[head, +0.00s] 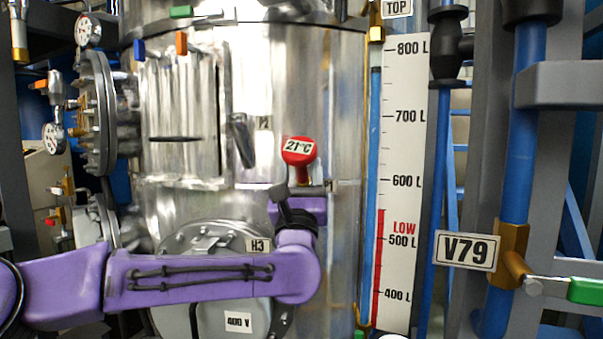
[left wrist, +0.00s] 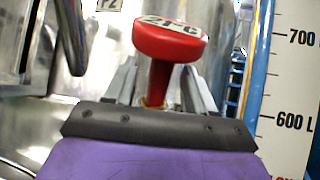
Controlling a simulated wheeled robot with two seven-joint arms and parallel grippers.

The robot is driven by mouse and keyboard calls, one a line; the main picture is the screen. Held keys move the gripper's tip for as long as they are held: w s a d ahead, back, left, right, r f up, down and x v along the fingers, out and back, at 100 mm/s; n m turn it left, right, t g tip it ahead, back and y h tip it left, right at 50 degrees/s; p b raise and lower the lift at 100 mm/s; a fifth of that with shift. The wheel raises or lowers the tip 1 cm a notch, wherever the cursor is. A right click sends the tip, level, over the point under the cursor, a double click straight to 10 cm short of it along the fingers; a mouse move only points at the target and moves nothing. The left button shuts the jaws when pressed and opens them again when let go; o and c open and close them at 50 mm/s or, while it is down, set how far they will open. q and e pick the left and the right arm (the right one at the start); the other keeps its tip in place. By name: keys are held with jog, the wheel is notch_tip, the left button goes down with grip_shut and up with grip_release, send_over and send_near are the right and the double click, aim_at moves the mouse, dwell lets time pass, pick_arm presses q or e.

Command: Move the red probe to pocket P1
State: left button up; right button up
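The red probe (head: 299,151) has a round red head labelled 21°C and a red stem. In the head view it stands, slightly tilted, just above my left gripper (head: 303,190), in front of the steel vessel (head: 300,85). In the left wrist view the probe (left wrist: 170,42) rises between the two grey fingers of my left gripper (left wrist: 160,88). The stem's lower end is hidden behind the dark gripper body. My right gripper is out of view.
A level scale (head: 403,150) and a blue pipe stand right of the probe. Gauges (head: 87,31) and flanges (head: 97,113) crowd the left. A valve tagged V79 (head: 465,250) is at the right.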

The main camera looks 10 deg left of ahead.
pick_arm(q)
jog(key=b+v, duration=0.5)
jog(key=v, duration=0.5)
jog(key=shift+s, duration=0.25)
jog(key=shift+f, duration=0.15)
dwell(0.9)
